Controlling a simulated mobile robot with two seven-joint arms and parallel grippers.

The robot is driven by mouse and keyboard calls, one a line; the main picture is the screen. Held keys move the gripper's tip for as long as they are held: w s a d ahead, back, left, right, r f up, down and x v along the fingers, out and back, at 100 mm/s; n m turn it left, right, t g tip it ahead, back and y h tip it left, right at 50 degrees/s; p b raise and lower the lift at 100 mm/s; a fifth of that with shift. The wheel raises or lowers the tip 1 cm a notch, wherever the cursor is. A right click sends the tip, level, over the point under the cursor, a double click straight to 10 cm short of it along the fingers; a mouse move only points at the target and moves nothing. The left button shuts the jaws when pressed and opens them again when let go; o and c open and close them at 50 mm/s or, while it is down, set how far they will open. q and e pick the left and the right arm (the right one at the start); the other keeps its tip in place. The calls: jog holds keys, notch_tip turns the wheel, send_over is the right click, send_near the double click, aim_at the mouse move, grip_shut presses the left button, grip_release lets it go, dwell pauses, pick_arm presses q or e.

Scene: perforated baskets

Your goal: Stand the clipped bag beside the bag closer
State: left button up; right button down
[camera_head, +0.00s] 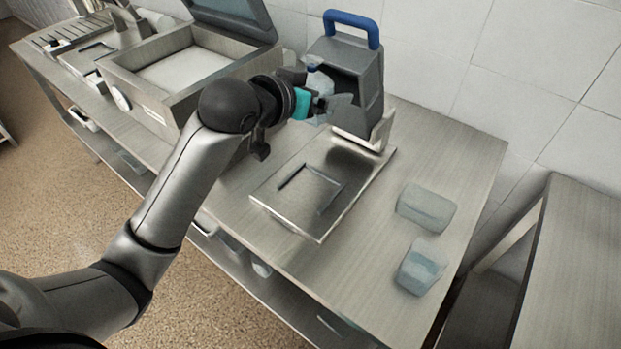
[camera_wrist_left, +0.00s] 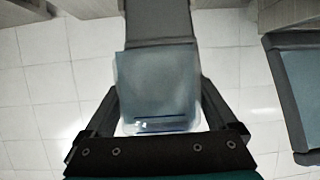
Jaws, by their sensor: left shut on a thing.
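My left gripper (camera_head: 322,104) is shut on a pale translucent bag (camera_head: 342,106), held in the air in front of a grey device with a blue handle, which looks like the bag closer (camera_head: 368,80). In the left wrist view the bag (camera_wrist_left: 157,80) sits between the fingers of the left gripper (camera_wrist_left: 160,122), with a dark blue line along its near edge that may be the clip. A grey upright part shows behind the bag there. Whether the bag touches the closer cannot be told. Two other pale bags, the upper bag (camera_head: 426,207) and the lower bag (camera_head: 421,267), lie on the table at right. My right gripper is not in view.
A metal plate (camera_head: 345,203) with a dark rectangular frame lies before the closer. A steel machine (camera_head: 150,78) with a raised lid (camera_head: 232,15) stands to the left. Another table (camera_head: 580,260) stands at far right.

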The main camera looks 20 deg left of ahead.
pick_arm(q)
jog(key=shift+w+a+f+m+h+p, duration=0.2)
jog(key=shift+w+f+m+h+p, duration=0.15)
jog(key=shift+f, duration=0.2)
jog(key=b, duration=0.4)
send_over(317, 181)
notch_tip(317, 181, down, 16)
jog(key=shift+f, duration=1.8)
jog(key=shift+f, duration=0.15)
jog(key=o, duration=1.3)
jog(key=shift+f, duration=0.1)
